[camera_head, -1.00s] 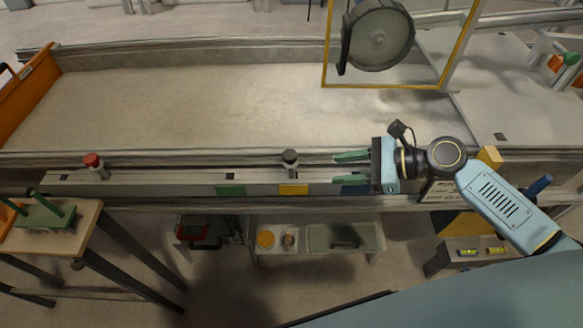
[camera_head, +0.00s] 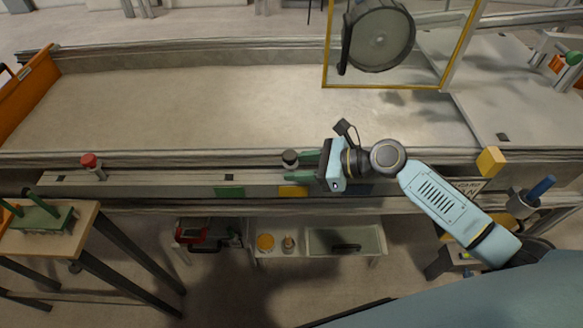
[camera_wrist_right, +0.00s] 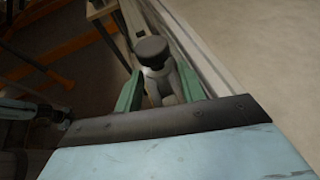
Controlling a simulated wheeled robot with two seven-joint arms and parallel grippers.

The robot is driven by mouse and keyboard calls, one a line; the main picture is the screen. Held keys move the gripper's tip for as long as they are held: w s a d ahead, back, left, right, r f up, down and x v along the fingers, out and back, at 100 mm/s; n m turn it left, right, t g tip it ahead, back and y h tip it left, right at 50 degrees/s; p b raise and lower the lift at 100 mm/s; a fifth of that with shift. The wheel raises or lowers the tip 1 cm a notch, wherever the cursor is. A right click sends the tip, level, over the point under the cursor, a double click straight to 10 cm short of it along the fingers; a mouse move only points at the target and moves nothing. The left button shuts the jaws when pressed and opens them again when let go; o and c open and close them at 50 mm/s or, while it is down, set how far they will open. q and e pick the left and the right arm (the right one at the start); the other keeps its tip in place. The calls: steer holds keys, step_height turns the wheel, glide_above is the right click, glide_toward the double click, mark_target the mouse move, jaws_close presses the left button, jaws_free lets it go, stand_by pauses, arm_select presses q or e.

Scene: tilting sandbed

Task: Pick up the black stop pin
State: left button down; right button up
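The black stop pin (camera_head: 290,158) stands upright on the front rail of the sandbed, with a dark round head and a pale metal shaft. My right gripper (camera_head: 294,167) has come in from the right with its green fingers apart. In the right wrist view the dark head (camera_wrist_right: 152,50) shows at the fingertips, and the pale shaft and fitting are between the two open fingers (camera_wrist_right: 154,85). I cannot tell whether either finger touches the pin. My left gripper is not in view.
A red-headed pin (camera_head: 89,160) stands further left on the same rail (camera_head: 160,180). Green (camera_head: 229,191) and yellow (camera_head: 293,191) patches mark the rail's front. A yellow-framed panel with a round drum (camera_head: 378,35) stands behind. A wooden stand (camera_head: 85,218) is at left.

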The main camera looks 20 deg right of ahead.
steer(key=shift+x, duration=1.1)
jaws_close()
steer(key=shift+d+r, duration=0.1)
steer(key=shift+r, duration=0.1)
